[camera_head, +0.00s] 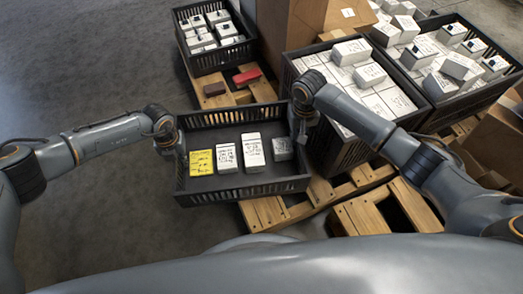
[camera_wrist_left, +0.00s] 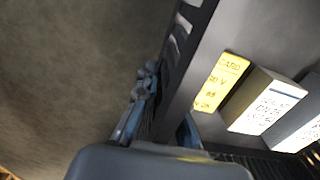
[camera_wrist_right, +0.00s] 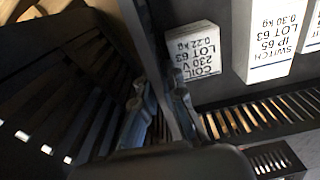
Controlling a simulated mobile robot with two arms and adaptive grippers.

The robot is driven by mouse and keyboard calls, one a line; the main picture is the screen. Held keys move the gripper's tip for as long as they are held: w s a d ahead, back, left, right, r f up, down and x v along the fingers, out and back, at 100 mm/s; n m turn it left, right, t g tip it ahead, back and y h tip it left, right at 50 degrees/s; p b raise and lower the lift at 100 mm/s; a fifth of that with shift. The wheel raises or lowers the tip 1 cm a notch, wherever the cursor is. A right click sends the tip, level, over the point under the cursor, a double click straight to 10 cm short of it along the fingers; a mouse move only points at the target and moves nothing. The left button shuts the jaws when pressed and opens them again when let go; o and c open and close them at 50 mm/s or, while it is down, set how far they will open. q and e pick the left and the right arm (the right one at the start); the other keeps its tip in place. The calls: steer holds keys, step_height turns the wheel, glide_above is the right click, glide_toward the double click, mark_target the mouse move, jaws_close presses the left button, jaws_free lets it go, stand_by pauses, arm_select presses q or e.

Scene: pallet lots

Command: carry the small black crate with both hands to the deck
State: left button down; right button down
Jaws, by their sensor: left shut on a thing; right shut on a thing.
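The small black crate (camera_head: 247,186) is in the middle of the head view, over the pallet's near left part and partly over the floor. It looks about level; I cannot tell whether it touches the pallet. Inside lie a yellow card (camera_head: 201,162), two white boxes (camera_head: 227,157) (camera_head: 253,151) and a smaller grey-white box (camera_head: 282,148). My left gripper (camera_head: 178,148) is shut on the left wall, also seen in the left wrist view (camera_wrist_left: 165,115). My right gripper (camera_head: 301,125) is shut on the right wall; its fingers straddle that wall in the right wrist view (camera_wrist_right: 162,112).
Wooden pallet boards (camera_head: 268,212) show beneath and right of the crate. Large black crates of white boxes (camera_head: 343,160) (camera_head: 447,112) stand close at right, another (camera_head: 222,65) at back left. Left floor is clear.

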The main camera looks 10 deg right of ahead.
steer(key=shift+w, duration=0.1)
